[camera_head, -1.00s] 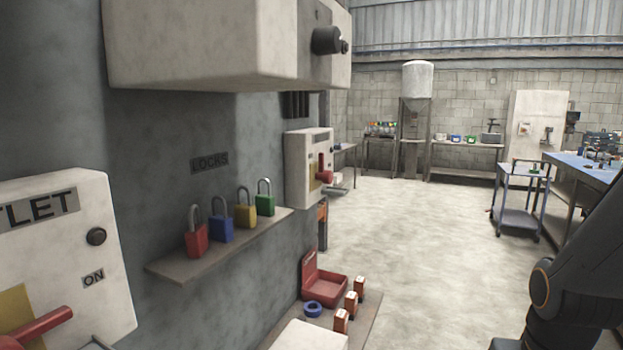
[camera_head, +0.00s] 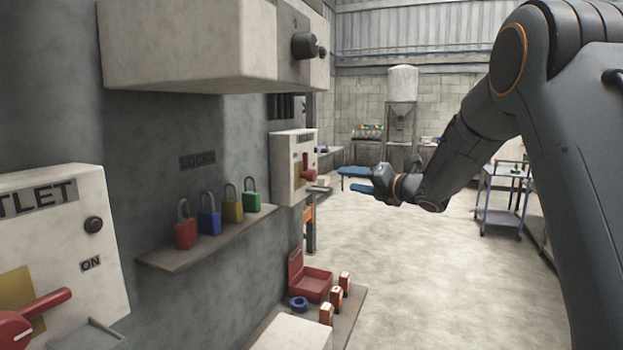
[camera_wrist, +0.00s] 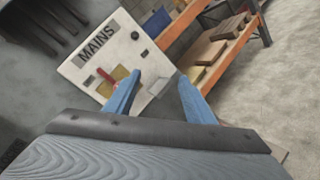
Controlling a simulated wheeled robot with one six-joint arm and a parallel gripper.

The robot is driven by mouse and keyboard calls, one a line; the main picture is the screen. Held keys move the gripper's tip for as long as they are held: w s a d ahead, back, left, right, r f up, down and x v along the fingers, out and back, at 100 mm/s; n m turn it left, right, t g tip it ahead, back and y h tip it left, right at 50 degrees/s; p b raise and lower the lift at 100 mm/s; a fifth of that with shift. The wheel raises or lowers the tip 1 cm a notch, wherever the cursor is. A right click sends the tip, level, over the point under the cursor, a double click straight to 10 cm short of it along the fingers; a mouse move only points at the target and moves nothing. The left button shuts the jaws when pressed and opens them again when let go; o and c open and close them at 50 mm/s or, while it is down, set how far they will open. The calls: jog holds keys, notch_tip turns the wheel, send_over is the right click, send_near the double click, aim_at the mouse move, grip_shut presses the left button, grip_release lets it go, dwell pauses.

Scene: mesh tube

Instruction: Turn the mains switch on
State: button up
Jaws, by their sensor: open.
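The mains switch box (camera_wrist: 84,62) is a white panel labelled MAINS in the wrist view, with a yellow plate and a red handle (camera_wrist: 107,77). In the head view the box (camera_head: 285,168) is on the grey wall, its red handle (camera_head: 309,175) on the front. My gripper (camera_head: 345,180) has blue fingers that stand apart with nothing between them. It is in front of the box, to its right in the head view, apart from the handle. In the wrist view the fingers (camera_wrist: 163,88) reach toward the box's lower part, and the left finger partly covers its face.
The outlet box (camera_head: 60,250) with a red handle is at near left. A shelf (camera_head: 225,235) holds several coloured padlocks. A red box (camera_head: 311,283) and small orange-and-white items lie below. An orange-edged shelf (camera_wrist: 222,62) stands beside the mains box.

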aim_at(316, 176)
jog(key=a+n+g+y+p, duration=0.1)
jog(key=a+n+g, duration=0.1)
jog(key=a+n, duration=0.2)
jog(key=a+n+g+y+p, duration=0.1)
jog(key=a+n+g+y, duration=0.1)
jog(key=a+n, duration=0.2)
jog(key=a+r+n+g+y+p, duration=0.1)
jog(key=a+n+g+y, duration=0.1)
jog(key=a+n, duration=0.2)
jog(key=shift+s+r+n, duration=0.1)
jog(key=shift+s+n, duration=0.1)
jog(key=shift+n, duration=0.2)
jog(key=c, duration=1.1)
jog(key=shift+o, duration=0.2)
